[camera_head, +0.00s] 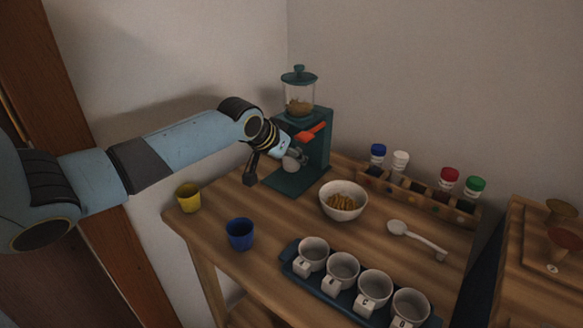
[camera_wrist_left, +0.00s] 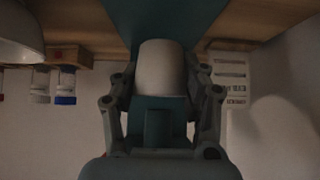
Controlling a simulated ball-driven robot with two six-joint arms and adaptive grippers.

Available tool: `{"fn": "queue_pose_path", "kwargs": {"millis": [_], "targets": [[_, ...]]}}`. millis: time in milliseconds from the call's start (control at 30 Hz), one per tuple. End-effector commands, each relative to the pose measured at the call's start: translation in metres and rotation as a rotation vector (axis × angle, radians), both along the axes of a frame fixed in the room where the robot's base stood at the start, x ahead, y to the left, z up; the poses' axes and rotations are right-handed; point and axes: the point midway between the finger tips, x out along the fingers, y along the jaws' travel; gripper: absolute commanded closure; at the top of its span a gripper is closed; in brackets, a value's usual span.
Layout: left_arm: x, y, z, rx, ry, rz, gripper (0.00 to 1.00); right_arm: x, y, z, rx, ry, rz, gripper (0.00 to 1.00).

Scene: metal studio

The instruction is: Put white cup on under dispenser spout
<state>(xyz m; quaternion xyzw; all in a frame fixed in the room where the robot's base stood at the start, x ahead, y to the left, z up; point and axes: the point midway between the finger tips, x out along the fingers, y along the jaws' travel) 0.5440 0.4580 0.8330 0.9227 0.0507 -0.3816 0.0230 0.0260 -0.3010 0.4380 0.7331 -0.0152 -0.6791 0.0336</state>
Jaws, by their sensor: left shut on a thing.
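The teal dispenser (camera_head: 318,150) stands at the back of the table, with a clear hopper on top and an orange lever (camera_head: 311,133). My left gripper (camera_head: 272,167) is at the dispenser's front, below the lever, and is shut on the white cup (camera_head: 291,163). The cup is partly hidden by the gripper in the head view. In the left wrist view the white cup (camera_wrist_left: 162,68) sits between the two fingers, over the teal dispenser base. I cannot tell whether the cup touches the base. My right gripper is not in view.
A yellow cup (camera_head: 188,197) and a blue cup (camera_head: 240,234) stand at the table's left. A white bowl (camera_head: 343,210) of food is right of the dispenser. A blue tray (camera_head: 297,270) holds several lettered cups. A spoon (camera_head: 417,237) and a rack of colour-capped jars (camera_head: 412,193) are farther right.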

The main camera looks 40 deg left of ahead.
Motion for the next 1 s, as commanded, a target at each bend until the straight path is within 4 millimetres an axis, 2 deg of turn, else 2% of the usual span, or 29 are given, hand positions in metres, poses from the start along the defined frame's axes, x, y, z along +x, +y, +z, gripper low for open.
{"fn": "queue_pose_path", "kwargs": {"millis": [100,167,500,533,700,733,1000], "targets": [[-0.001,-0.001,-0.021,-0.003,0.003,0.001,0.77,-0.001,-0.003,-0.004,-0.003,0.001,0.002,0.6],[-0.001,-0.001,-0.028,-0.002,0.003,0.001,0.77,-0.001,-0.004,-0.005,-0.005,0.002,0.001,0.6],[-0.001,0.0,-0.031,-0.001,0.001,0.001,0.77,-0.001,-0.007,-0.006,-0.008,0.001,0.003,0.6],[-0.001,-0.001,-0.031,0.0,0.0,0.0,0.56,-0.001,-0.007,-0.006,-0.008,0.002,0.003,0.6],[-0.001,0.0,-0.031,0.0,0.0,0.0,0.34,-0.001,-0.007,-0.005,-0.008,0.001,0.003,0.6],[-0.001,0.0,-0.031,0.0,0.0,0.0,0.31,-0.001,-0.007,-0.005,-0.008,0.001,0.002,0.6],[-0.001,0.0,-0.029,0.001,0.0,0.001,0.31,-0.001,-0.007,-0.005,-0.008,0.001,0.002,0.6]]}}
